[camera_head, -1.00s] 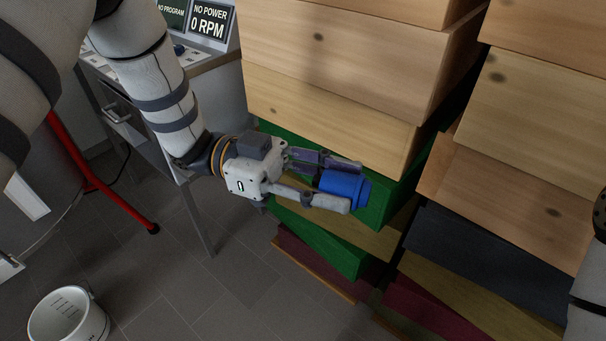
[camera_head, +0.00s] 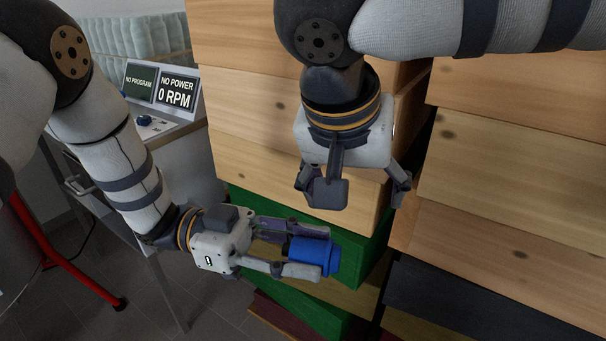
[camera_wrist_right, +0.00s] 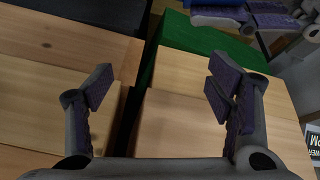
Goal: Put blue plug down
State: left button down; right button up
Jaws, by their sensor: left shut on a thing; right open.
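The blue plug (camera_head: 314,252) is a short blue cylinder with a wider end at the right. My left gripper (camera_head: 294,250) is shut on it and holds it level in front of the stacked boxes. My right gripper (camera_head: 358,188) is open and empty, pointing down above and to the right of the plug. In the right wrist view, the open fingers of my right gripper (camera_wrist_right: 160,95) have wooden boxes behind them. A blue edge of the plug (camera_wrist_right: 208,40) shows at the top there, next to my left gripper.
Stacks of wooden boxes (camera_head: 240,110) and (camera_head: 510,170) fill the middle and right, with a dark gap between. A green box (camera_head: 372,245) lies lower down. A bench with a "NO POWER 0 RPM" display (camera_head: 178,90) stands at left. Dark floor shows lower left.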

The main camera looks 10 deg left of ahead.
aim_at(309, 244)
jog(key=s+a+r+g+y, duration=0.1)
jog(key=s+a+r+y, duration=0.1)
jog(key=s+a+r, duration=0.45)
jog(key=shift+n, duration=0.4)
jog(key=f, duration=0.3)
jog(key=d+f, duration=0.1)
jog(key=f, duration=0.3)
jog(key=w+f, duration=0.1)
jog(key=f, duration=0.3)
jog(key=shift+w+d, duration=0.1)
jog(key=shift+d, duration=0.3)
jog(key=shift+a, duration=0.1)
jog(key=c, duration=1.2)
jog(key=o, duration=1.2)
jog(key=shift+r, duration=0.1)
